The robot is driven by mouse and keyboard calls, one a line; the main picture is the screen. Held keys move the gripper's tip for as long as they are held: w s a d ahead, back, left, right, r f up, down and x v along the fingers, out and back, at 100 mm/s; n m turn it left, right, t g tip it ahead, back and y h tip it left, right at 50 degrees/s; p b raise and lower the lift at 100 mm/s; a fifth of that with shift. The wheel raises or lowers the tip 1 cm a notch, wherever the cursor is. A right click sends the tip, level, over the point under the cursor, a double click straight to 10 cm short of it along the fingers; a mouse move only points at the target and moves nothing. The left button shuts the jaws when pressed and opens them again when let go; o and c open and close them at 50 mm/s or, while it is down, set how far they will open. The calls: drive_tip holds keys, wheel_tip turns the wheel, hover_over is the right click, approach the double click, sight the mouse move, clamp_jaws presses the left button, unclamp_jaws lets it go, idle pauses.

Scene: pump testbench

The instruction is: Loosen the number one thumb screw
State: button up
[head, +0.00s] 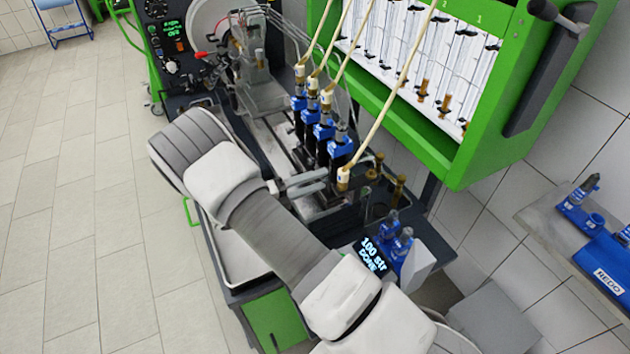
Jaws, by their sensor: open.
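A row of injectors in blue clamps (323,131) stands on the testbench, with cream hoses coming down from above. The nearest blue clamp (340,148) is at the front end of the row. The thumb screws are too small to tell apart, and I cannot tell which is number one. My gripper (322,180) is open, just left of and below the front injector. Its fingers point right toward the row, and I see nothing between them. I cannot tell whether they touch anything. My arm hides part of the bench front.
A green cabinet with glass tubes (446,150) overhangs the row. A display (373,255) reads "100 str DONE" beside blue-clamped parts (398,245). The tiled floor at left is clear.

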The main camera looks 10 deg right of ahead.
drive_tip(key=b+v, duration=0.4)
drive_tip(key=v, duration=1.3)
drive_tip(key=shift+a, duration=0.15)
drive_tip(key=s+d+r+m+g+y, duration=0.3)
drive_tip(key=d+r+m+y, duration=0.1)
drive_tip(key=d+r+m, duration=0.35)
drive_tip(key=s+d+r+m+g+y, duration=0.3)
drive_tip(key=d+r+m+y, duration=0.25)
drive_tip(key=m, duration=0.35)
drive_tip(key=s+d+r+m+t+y, duration=0.2)
drive_tip(key=s+r+m+t+y, duration=0.1)
drive_tip(key=s+m, duration=0.4)
drive_tip(key=s+d+r+m+t+y, duration=0.3)
drive_tip(key=s+m, duration=0.5)
drive_tip(key=m, duration=0.5)
drive_tip(key=shift+d+r+m+t+y+b, duration=0.2)
drive_tip(key=shift+r+m+t+y+b, duration=0.2)
drive_tip(key=shift+r+t+y, duration=0.35)
drive_tip(key=shift+d+r, duration=0.1)
